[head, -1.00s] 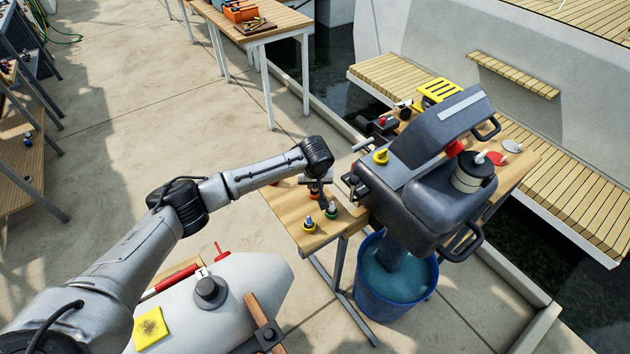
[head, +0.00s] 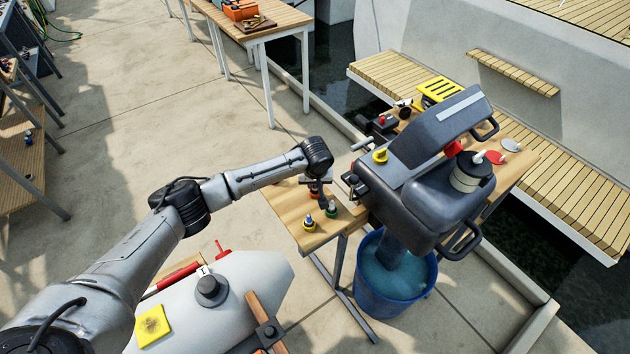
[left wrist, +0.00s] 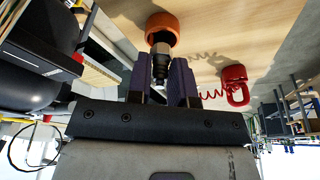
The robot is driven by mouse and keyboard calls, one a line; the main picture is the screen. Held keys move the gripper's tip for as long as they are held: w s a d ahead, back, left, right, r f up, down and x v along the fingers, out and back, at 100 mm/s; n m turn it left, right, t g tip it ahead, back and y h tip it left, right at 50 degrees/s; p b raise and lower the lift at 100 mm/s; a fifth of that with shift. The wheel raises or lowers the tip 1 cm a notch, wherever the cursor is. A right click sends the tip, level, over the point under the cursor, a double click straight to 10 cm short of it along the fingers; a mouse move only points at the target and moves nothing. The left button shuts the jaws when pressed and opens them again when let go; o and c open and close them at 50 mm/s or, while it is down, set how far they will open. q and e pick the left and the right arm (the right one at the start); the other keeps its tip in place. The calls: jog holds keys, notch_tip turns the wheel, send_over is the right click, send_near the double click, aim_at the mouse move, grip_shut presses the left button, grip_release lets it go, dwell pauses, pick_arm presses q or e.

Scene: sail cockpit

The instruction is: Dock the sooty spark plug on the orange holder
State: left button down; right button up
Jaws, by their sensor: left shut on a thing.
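The orange holder (left wrist: 163,22) is a short ring on the wooden bench top. In the head view a sliver of the orange holder (head: 314,194) shows under my left gripper (head: 318,182). In the left wrist view my left gripper (left wrist: 160,85) is shut on the spark plug (left wrist: 160,58), a dark and metallic plug between the two fingers. The plug's far end reaches the opening of the orange ring; I cannot tell how deep it sits. The plug is mostly hidden in the head view. My right gripper is not in view.
A yellow holder (head: 309,226) and a green holder (head: 331,211), each with a plug, stand close by. The big dark outboard motor (head: 425,165) is just to the right, over a blue bucket (head: 385,300). A red coiled clip (left wrist: 235,85) lies beside the gripper.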

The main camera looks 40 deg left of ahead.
pick_arm(q)
jog(key=shift+f, duration=0.45)
jog(key=c, duration=1.3)
grip_release()
jog(key=p+v, duration=0.4)
jog(key=p, duration=0.2)
jog(key=shift+r, duration=0.2)
jog(key=p+v, duration=0.6)
jog(key=p, duration=0.3)
jog(key=shift+s+r, duration=0.15)
jog(key=shift+r, duration=0.05)
jog(key=shift+d, duration=0.15)
